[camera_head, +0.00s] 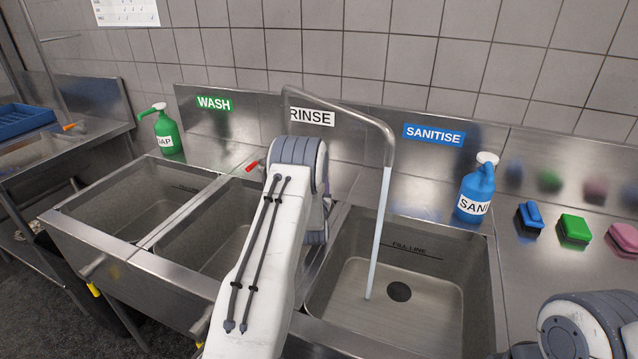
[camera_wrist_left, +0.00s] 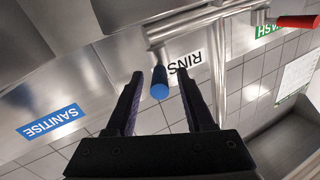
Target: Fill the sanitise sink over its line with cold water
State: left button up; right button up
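The sanitise sink (camera_head: 468,290) is at the right under the blue SANITISE label (camera_head: 434,134). A FILL LINE mark (camera_head: 409,248) is on its back wall, and the floor and dark drain (camera_head: 400,292) show below it. The tap spout (camera_head: 388,150) hangs over this sink with a water stream (camera_head: 378,235) running from it. In the left wrist view my left gripper (camera_wrist_left: 160,88) is open, its fingers either side of the blue-ended tap handle (camera_wrist_left: 160,78); contact cannot be told. My left forearm hides this gripper in the head view. My right gripper is not in view.
The rinse sink (camera_head: 210,240) and wash sink (camera_head: 130,205) lie to the left. A red tap handle (camera_head: 252,167) shows beside my left arm. A blue sanitiser bottle (camera_head: 474,190) and coloured sponges (camera_head: 574,230) stand on the right. A green soap bottle (camera_head: 167,133) is at left.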

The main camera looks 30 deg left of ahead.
pick_arm(q)
jog(key=r, duration=0.1)
jog(key=r+b, duration=0.1)
jog(key=r, duration=0.2)
jog(key=shift+d+r, duration=0.25)
jog(key=shift+d, duration=0.15)
jog(key=d+r+b, duration=0.2)
jog(key=d+r, duration=0.4)
jog(key=d, duration=0.4)
jog(key=shift+s+d+r, duration=0.25)
jog(key=shift+d, duration=0.15)
dwell(5.8)
